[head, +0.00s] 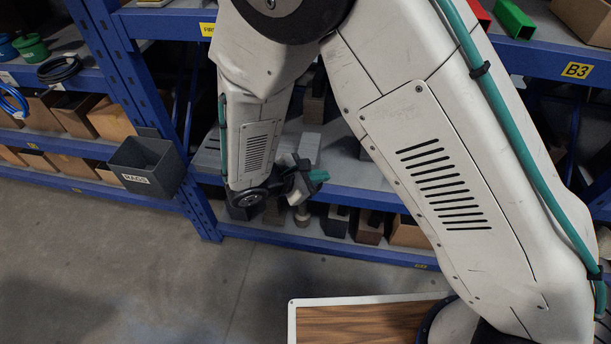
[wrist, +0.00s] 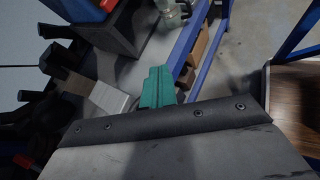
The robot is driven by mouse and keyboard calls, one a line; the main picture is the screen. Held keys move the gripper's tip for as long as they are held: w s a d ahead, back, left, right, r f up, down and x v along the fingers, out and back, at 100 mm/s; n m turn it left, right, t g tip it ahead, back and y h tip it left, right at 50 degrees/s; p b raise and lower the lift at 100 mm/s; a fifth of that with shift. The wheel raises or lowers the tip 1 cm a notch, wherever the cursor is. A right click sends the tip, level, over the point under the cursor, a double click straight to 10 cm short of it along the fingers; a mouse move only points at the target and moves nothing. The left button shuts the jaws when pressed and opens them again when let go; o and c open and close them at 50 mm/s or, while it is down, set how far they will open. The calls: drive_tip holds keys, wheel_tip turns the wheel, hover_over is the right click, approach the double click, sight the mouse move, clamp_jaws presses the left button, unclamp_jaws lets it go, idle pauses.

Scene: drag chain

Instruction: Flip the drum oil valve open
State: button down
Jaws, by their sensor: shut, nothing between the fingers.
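My gripper (head: 318,177) has green fingertips and is in front of the blue shelving in the head view, close to the lower shelf. Its green fingers also show in the wrist view (wrist: 158,88); they are together, with nothing seen between them. I cannot make out an oil drum or its valve in either view. My arm covers much of the middle and right of the head view, and the gripper body covers the bottom of the wrist view.
Blue shelving (head: 340,191) runs behind my gripper. A pale grey block (head: 306,147) is on its shelf, also in the wrist view (wrist: 110,97). A dark bin labelled RAGS (head: 146,166) hangs at the left. Open concrete floor (head: 110,255) lies in front.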

drive_tip(key=s+d+r+m+g+y, duration=0.25)
drive_tip(key=d+r+m, duration=0.35)
drive_tip(key=d+r, duration=0.3)
drive_tip(key=s+d+r+m+g+y, duration=0.1)
drive_tip(key=s+d+r+m+g, duration=0.25)
drive_tip(key=d+r+m, duration=0.55)
drive_tip(key=s+d+r+m+y, duration=0.2)
drive_tip(key=s+r+m+y, duration=0.1)
drive_tip(key=s+r, duration=0.2)
drive_tip(key=s+d+r+m+t+y, duration=0.1)
drive_tip(key=s+r+m+y, duration=0.2)
drive_tip(key=s, duration=0.7)
wheel_tip(320, 180, up, 3)
drive_tip(key=shift+s+d+f+y, duration=0.15)
drive_tip(key=shift+s+d+y, duration=0.15)
drive_tip(key=shift+y, duration=0.35)
drive_tip(key=shift+w+d, duration=0.1)
